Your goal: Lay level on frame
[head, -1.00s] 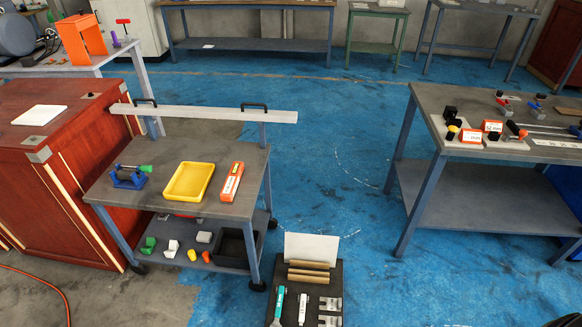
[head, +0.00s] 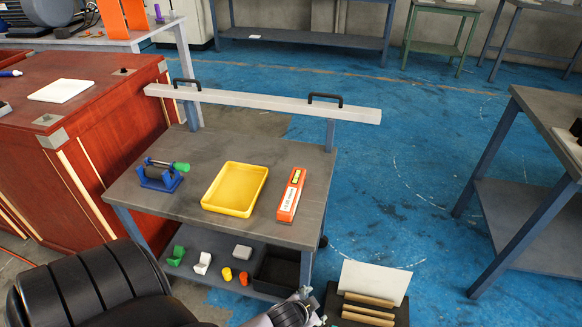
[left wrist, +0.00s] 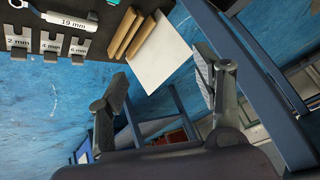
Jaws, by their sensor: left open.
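The level (head: 291,195) is an orange bar with a white label and a yellow-green vial window. It lies on the grey top of the cart (head: 225,150), right of the yellow tray. A long pale beam (head: 260,101) with two black handles runs along the cart's far side, above the top; it may be the frame, but I cannot tell. My left arm comes in at the bottom left, its hand at the lower edge, below the cart top and apart from the level. In the left wrist view my left gripper (left wrist: 167,88) is open and empty.
A yellow tray (head: 235,189) and a blue tool with a green tip (head: 162,175) share the cart top. A dark board with a white sheet (head: 374,283) and wooden strips (head: 368,310) stands in front right.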

